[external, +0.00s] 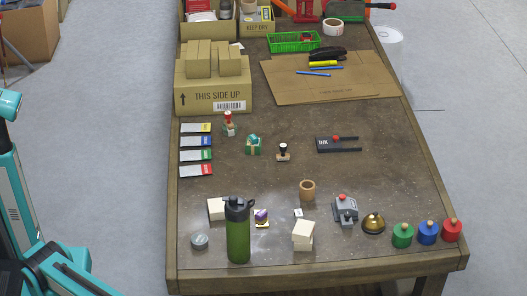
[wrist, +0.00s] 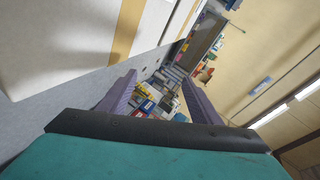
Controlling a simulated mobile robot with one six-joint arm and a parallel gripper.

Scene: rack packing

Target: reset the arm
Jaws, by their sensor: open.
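My gripper (wrist: 158,95) shows in the wrist view with its two purple-grey fingers spread apart. Nothing is between the fingers; only the distant room shows past them. In the external view my teal arm and base stand at the left edge, beside the table, and the gripper itself is out of that picture. The wrist view is tilted and looks out across the room, with a pale wall or cabinet (wrist: 75,40) at the upper left.
A "THIS SIDE UP" box (external: 205,95) and a cardboard sheet (external: 300,85) lie farther back. The floor (external: 125,120) left of the table is clear.

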